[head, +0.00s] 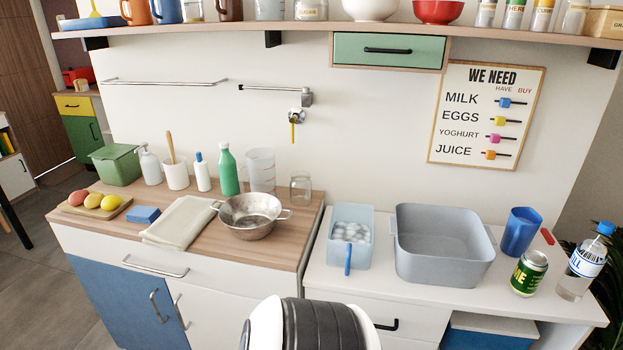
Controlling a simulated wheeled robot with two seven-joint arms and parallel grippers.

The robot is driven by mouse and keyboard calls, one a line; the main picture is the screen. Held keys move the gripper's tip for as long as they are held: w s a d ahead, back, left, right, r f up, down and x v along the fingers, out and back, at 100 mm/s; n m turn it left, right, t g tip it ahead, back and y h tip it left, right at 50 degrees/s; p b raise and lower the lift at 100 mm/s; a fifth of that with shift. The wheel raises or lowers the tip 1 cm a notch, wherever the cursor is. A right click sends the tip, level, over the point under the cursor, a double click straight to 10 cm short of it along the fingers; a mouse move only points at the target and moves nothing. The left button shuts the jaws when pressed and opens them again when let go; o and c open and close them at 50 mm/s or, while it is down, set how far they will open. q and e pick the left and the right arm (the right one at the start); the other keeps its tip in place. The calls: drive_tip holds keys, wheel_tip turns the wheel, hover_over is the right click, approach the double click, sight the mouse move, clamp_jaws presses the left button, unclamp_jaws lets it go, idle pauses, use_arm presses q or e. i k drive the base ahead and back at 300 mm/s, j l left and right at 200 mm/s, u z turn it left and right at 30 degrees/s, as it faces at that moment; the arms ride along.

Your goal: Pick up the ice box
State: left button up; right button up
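The ice box (335,254) is a light blue open container on the white counter, just right of the centre of the head view. It holds several white, rounded pieces of ice (351,231). A dark blue handle (348,262) shows at its front side; I cannot tell whether it is part of the box. The box stands upright, and nothing covers it. Neither of my grippers is in view. A black and white part of my own body shows at the bottom centre, in front of the counter.
A large grey basin (443,270) stands close to the right of the ice box. Further right are a blue cup (520,231), a green can (528,273) and a water bottle (584,266). A metal colander (250,229) and a glass jar (300,187) are on the wooden counter to the left.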

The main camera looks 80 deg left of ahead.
sight(350, 235)
drive_tip(key=j+u, duration=0.15)
drive_tip(key=u, duration=2.25)
